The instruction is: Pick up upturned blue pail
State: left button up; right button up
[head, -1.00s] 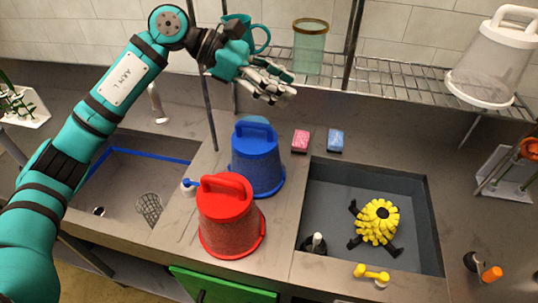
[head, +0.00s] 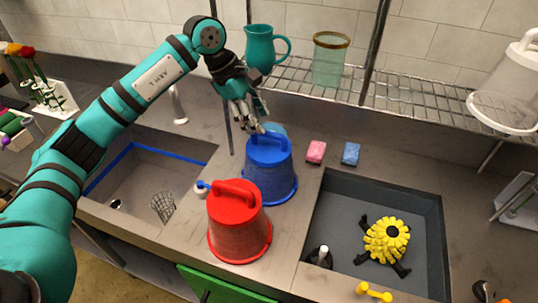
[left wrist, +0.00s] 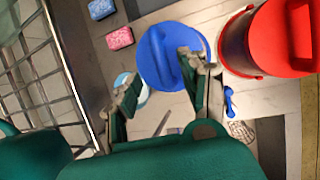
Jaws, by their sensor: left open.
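The blue pail (head: 270,178) stands upside down on the counter, with a handle on its upturned base. It also shows in the left wrist view (left wrist: 160,62). My left gripper (head: 256,122) is open and empty, just above and behind the pail's handle in the head view. In the left wrist view, its two fingers (left wrist: 158,82) are spread, and one overlaps the pail's edge and handle. I cannot tell whether a finger touches the handle. My right gripper is not in view.
An upturned red pail (head: 238,232) stands close in front of the blue one. A wire shelf (head: 400,96) with a teal pitcher (head: 262,47) and a green glass vase (head: 329,62) is behind. Pink (head: 316,151) and blue (head: 351,153) sponges lie to the right. Sinks flank the pails.

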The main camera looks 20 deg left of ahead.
aim_at(267, 134)
pick_arm(q)
jog(key=shift+d+f, duration=0.2)
jog(key=shift+f, duration=0.3)
jog(key=p+x, duration=0.3)
jog(key=x, duration=0.1)
jog(key=shift+f, duration=0.2)
jog(key=shift+d+f, duration=0.15)
jog(key=shift+f, duration=0.2)
jog(key=shift+w, duration=0.1)
jog(key=shift+c, duration=0.4)
grip_shut()
